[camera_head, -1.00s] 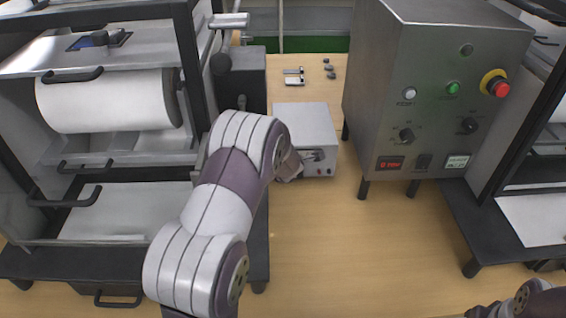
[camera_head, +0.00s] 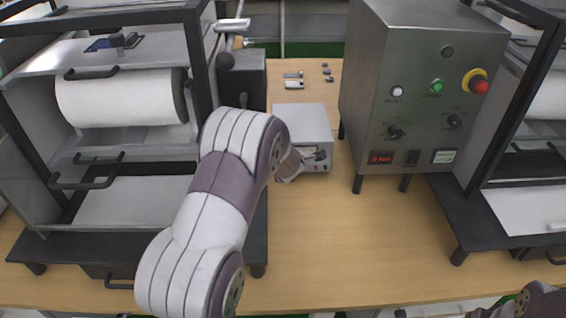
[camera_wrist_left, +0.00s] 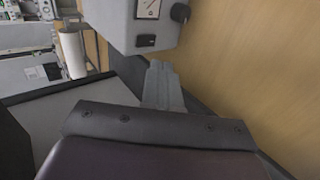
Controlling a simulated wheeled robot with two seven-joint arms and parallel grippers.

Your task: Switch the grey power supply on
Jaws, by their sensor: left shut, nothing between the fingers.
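The grey power supply (camera_head: 302,118) is a small box on the wooden bench, between the left machine and the steel cabinet. In the left wrist view the power supply (camera_wrist_left: 123,20) shows its front with a dial meter (camera_wrist_left: 147,8), a dark knob (camera_wrist_left: 180,13) and a black switch (camera_wrist_left: 146,41). I cannot tell which way the switch is set. My left gripper (camera_head: 317,156) is at the front panel, hiding part of it. In the wrist view its shut, empty fingers (camera_wrist_left: 158,68) point at the panel, just below and right of the switch. Contact is unclear. My right gripper is out of view.
A steel control cabinet (camera_head: 415,70) with buttons and knobs stands to the right on legs. A machine with a white roll (camera_head: 120,100) is close on the left. Small parts (camera_head: 293,80) lie behind the power supply. Bare bench (camera_head: 345,240) lies in front.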

